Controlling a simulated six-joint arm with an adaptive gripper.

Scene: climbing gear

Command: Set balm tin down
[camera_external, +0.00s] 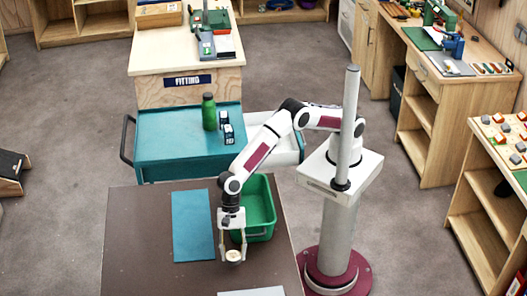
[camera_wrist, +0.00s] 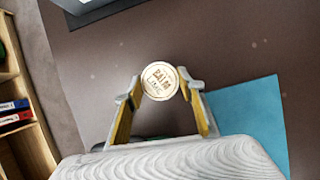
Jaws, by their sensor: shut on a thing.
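The balm tin (camera_wrist: 160,80) is a small round tin with a pale, lettered lid. It shows between my fingertips in the wrist view, lid facing the camera. In the external view the balm tin (camera_external: 233,256) is at the lower end of my gripper (camera_external: 233,250), over the brown tabletop (camera_external: 140,250). My gripper is shut on the tin, with a finger on either side; it also shows in the wrist view (camera_wrist: 160,88). I cannot tell whether the tin's underside touches the tabletop.
A flat blue mat (camera_external: 192,226) lies left of my gripper. A green bin (camera_external: 262,232) stands close behind it, to the right. A pale flat item (camera_external: 252,292) lies at the front edge. The brown top is clear left of the mat. A teal cart (camera_external: 160,150) stands beyond.

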